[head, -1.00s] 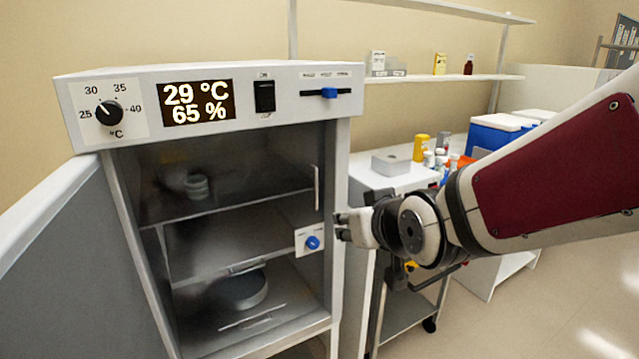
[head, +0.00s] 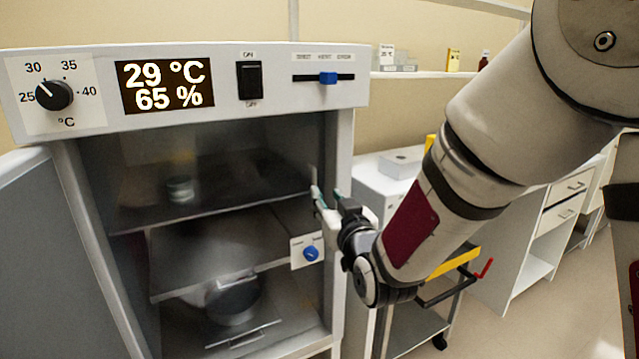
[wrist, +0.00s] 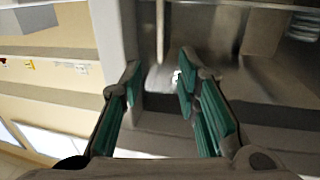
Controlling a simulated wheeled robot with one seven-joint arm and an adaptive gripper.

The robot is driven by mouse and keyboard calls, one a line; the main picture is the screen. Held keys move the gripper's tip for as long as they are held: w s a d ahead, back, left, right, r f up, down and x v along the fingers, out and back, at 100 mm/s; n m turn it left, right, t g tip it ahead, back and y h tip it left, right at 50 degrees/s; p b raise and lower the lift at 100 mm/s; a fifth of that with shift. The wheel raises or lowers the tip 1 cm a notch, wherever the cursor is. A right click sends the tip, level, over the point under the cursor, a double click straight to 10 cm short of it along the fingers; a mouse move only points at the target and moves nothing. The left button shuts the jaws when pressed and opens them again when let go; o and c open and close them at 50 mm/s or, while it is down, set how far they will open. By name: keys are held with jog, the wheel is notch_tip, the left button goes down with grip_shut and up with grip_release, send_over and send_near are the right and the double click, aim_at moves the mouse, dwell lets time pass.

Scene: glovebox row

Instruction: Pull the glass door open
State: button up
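The glass door (head: 215,240) covers the front of a white incubator cabinet (head: 225,115) and looks shut. Its slim upright handle (head: 314,178) is near the door's right edge; it also shows in the wrist view (wrist: 160,32). My gripper (head: 326,194) is at the handle's lower end, in front of the door's right edge. In the wrist view my gripper (wrist: 157,85) is open, with green-padded fingers apart and the handle beyond and between them. I cannot tell if a finger touches it. The fingers partly hide the handle's lower end in the head view.
A blue knob on a white plate (head: 310,253) sits just below my gripper. A grey panel (head: 35,240) stands at the left of the cabinet. A trolley (head: 415,325) and a white bench (head: 370,185) stand to the right. Open floor shows at the lower right.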

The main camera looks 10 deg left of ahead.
aim_at(314, 181)
jog(key=x, duration=0.9)
jog(key=shift+a, duration=0.1)
grip_shut()
